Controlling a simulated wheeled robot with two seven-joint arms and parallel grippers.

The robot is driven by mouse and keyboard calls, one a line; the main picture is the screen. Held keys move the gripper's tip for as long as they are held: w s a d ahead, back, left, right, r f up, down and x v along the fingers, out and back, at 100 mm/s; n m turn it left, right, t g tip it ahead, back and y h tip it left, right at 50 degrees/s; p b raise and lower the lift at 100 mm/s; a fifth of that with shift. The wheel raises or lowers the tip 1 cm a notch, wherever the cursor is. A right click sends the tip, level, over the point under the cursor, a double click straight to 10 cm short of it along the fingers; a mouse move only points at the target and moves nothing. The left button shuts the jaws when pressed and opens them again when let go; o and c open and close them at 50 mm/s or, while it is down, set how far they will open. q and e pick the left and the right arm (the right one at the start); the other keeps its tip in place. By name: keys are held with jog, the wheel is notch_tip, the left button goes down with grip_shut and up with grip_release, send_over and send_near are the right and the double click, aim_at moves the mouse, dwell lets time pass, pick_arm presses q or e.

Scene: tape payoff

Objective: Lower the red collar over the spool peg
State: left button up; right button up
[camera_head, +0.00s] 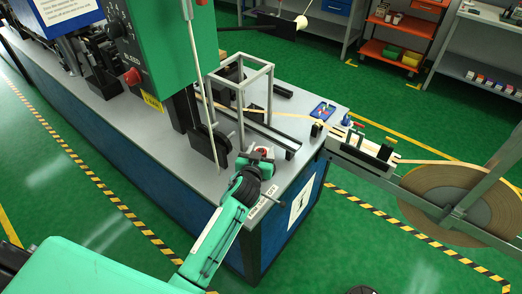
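My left gripper (262,157) is over the near right part of the grey machine table, at the end of my green and black arm. A small red and white piece (263,150) shows at its fingertips. It may be the red collar, but it is too small to be sure, and I cannot tell whether the fingers are shut on it. I cannot make out the spool peg for certain. My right gripper is not in view.
A grey open frame (241,92) stands on the table (225,187) behind my gripper. A green machine column (162,45) rises to its left. A blue tray (322,111) with small items lies near the table's right corner. Tape runs from the reel to the table.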

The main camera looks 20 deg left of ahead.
pick_arm(q)
jog(key=shift+o, duration=0.9)
jog(key=shift+s+f, duration=0.1)
jog(key=shift+f, duration=0.4)
jog(key=shift+s, duration=0.5)
jog(key=s+r+b, duration=0.3)
jog(key=s, duration=0.9)
jog(key=shift+s+d, duration=0.25)
jog(key=shift+d, duration=0.1)
